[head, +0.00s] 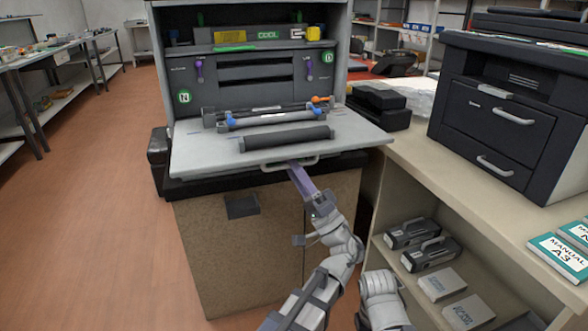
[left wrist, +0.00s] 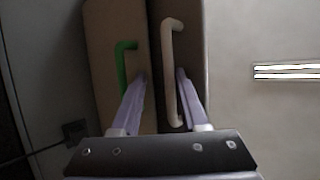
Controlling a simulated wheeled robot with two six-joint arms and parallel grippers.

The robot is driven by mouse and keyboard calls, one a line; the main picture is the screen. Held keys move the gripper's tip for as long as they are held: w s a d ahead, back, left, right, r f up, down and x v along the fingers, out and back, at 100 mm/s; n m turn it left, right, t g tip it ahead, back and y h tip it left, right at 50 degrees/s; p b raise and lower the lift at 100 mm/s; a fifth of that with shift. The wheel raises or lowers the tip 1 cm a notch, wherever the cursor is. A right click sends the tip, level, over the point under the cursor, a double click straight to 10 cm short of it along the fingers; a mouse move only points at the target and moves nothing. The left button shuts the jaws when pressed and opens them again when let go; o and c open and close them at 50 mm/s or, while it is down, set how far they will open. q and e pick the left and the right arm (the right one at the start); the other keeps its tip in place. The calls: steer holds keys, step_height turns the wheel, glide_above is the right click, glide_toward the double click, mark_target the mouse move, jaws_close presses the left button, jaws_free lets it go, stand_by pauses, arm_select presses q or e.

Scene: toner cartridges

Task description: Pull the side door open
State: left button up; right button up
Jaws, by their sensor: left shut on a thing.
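The side door (head: 205,155) of the big grey printer (head: 160,60) is folded down and lies about level, like a shelf. Its pale bar handle (head: 310,161) is at the front edge; the handle also shows in the left wrist view (left wrist: 172,40). My left gripper (head: 292,168) is at this handle from below and in front, with its purple fingers shut on it. In the left wrist view, my left gripper (left wrist: 160,90) has the handle between its fingers, close to the right one. My right gripper is out of view.
Dark rollers (head: 285,138) lie on the lowered door. A green handle (left wrist: 123,65) shows beside the left finger. A black printer (head: 505,110) stands on the counter (head: 440,165) at right, above shelves with boxes. Open floor (head: 90,200) lies at left.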

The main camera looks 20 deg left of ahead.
arm_select(q)
steer(key=shift+o, duration=0.9)
steer(key=shift+w, duration=0.15)
steer(key=shift+s+d, duration=0.1)
steer(key=shift+s, duration=0.1)
steer(key=shift+f, duration=0.1)
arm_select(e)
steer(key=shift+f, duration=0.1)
